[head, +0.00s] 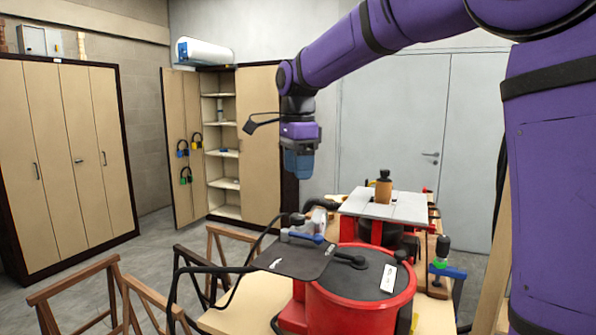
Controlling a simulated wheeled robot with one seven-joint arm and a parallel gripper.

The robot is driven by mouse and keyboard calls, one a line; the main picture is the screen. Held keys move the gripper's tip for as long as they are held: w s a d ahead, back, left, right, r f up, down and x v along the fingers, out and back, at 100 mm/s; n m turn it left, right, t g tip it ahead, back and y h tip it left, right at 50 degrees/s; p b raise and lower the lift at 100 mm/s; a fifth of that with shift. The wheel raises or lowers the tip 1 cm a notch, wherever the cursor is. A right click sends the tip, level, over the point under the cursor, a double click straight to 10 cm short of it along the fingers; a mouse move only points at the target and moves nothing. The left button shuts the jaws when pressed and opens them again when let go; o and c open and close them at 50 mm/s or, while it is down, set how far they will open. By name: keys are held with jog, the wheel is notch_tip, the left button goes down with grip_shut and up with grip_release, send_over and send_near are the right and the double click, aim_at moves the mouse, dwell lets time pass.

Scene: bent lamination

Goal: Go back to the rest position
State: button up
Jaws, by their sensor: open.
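My purple arm reaches in from the upper right and bends down at the wrist. My gripper (298,168) hangs from it, pointing down, with blue-grey fingers. It is open, and I see nothing between the fingers. In the picture it sits in front of the open cabinet's right door, above and left of the workbench things. It looks apart from everything below it.
A red round machine (361,310) with a dark top stands on the wooden bench (245,302). Behind it is a grey-topped table machine (400,208). Wooden trestles (85,292) stand at lower left. A cabinet (185,150) stands open behind; the left-hand floor is partly clear.

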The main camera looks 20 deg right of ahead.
jog(key=s+d+f+n+t, duration=0.1)
jog(key=s+d+f+n, duration=0.1)
jog(key=s+n, duration=0.4)
jog(key=s+d+f+n+t, duration=0.2)
jog(key=s+n, duration=0.4)
jog(key=s, duration=0.7)
jog(key=s+d+f+n+t, duration=0.2)
jog(key=s+n, duration=0.4)
jog(key=s, duration=0.4)
jog(key=shift+d+f, duration=0.2)
jog(key=shift+d, duration=0.2)
